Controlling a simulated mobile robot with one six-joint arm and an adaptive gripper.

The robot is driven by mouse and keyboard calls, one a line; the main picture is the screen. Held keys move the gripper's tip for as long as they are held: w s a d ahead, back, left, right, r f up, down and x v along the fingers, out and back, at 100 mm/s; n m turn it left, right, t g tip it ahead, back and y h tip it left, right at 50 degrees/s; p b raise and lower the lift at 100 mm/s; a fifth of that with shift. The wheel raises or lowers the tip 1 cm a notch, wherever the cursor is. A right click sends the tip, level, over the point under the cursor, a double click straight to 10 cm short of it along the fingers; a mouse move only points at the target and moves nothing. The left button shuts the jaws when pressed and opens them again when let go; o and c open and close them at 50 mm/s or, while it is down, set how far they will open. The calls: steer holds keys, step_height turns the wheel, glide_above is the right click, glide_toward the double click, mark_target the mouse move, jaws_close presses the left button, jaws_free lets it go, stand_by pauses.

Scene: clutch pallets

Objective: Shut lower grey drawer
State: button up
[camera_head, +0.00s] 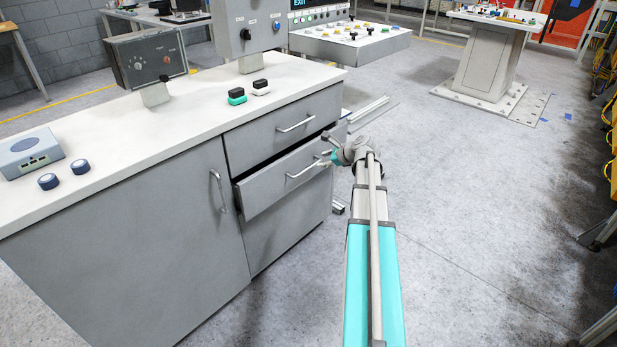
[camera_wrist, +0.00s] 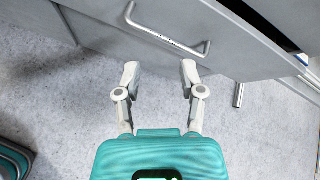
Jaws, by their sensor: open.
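The lower grey drawer (camera_head: 264,191) of the grey cabinet stands partly pulled out, with a dark gap along its top and left edge. Its silver bar handle (camera_head: 304,170) is on the front face. My gripper (camera_head: 327,148) is near the right end of this drawer front. In the wrist view my gripper (camera_wrist: 160,68) is open and empty, its two fingers spread apart. The drawer's handle (camera_wrist: 168,40) lies just beyond the fingertips there, between their lines. I cannot tell whether a finger touches the drawer.
The upper drawer (camera_head: 280,130) looks shut. A cabinet door (camera_head: 130,245) with a vertical handle is at the left. The white countertop (camera_head: 130,115) carries a control box, a grey device and several buttons. Open floor (camera_head: 470,220) lies to the right.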

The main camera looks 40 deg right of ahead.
mark_target(309, 167)
steer(key=s+d+f+n+t+b, duration=0.1)
steer(key=d+f+n+t+b, duration=0.1)
steer(key=f+n+b, duration=0.2)
steer(key=s+d+f+n+t+b, duration=0.1)
steer(key=f+n+b, duration=0.3)
steer(key=n+b, duration=0.4)
steer(key=shift+s+d+t+y+b, duration=0.3)
steer(key=shift+d+t+b, duration=0.1)
steer(key=shift+t+b, duration=0.4)
steer(key=shift+w+r, duration=0.1)
steer(key=b+x, duration=0.2)
steer(key=x, duration=1.1)
steer(key=shift+w+a+b, duration=0.15)
steer(key=shift+w+b, duration=0.15)
steer(key=shift+w, duration=0.05)
jaws_close()
